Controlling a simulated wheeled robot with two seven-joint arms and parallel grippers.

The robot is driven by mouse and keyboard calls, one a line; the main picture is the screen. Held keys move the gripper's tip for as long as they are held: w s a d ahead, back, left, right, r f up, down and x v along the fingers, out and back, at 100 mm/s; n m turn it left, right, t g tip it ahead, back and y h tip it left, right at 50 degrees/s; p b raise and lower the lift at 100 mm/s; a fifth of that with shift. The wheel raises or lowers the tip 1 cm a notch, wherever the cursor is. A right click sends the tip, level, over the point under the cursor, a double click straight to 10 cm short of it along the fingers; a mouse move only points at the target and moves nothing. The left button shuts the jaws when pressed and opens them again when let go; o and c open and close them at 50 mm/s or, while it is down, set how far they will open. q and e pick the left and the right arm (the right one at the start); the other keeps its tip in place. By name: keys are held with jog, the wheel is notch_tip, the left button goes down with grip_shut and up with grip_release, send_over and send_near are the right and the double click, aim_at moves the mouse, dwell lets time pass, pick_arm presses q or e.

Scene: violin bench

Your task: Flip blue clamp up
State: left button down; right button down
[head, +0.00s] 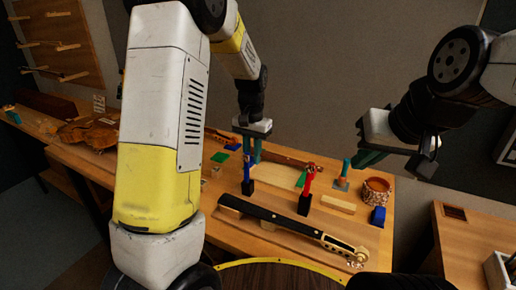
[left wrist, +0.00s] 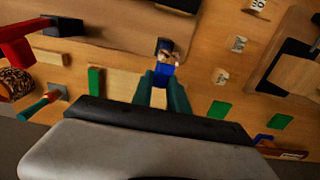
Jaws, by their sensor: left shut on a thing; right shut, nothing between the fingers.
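The blue clamp (head: 247,174) stands in a small black stand (head: 248,187) on the bench, beside the violin neck. My left gripper (head: 253,158) is above and around its upper part, with the fingers pointing down. In the left wrist view, the teal fingertips (left wrist: 163,82) close on the blue piece of the clamp (left wrist: 163,69); the fingers partly hide the clamp. My right gripper (head: 364,158) is shut and empty, in the air at the right above the bench.
A red clamp (head: 309,183) stands in another black stand (head: 304,204) to the right. A violin neck with black fingerboard (head: 275,217) lies in front. A teal-handled tool (head: 345,170), a woven ring (head: 376,190) and a blue block (head: 378,215) are at the right.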

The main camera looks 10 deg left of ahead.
pick_arm(q)
jog(key=shift+w, duration=0.15)
jog(key=shift+w+d+f+g+y, duration=0.15)
jog(key=shift+w+f+g+y, duration=0.15)
jog(key=shift+g, duration=0.4)
jog(key=shift+r, duration=0.1)
jog(key=c, duration=1.3)
grip_release()
jog(key=r, duration=0.5)
jog(key=w+r, duration=0.1)
jog(key=r, duration=0.1)
jog(key=shift+d+r, duration=0.2)
jog(key=shift+r, duration=0.1)
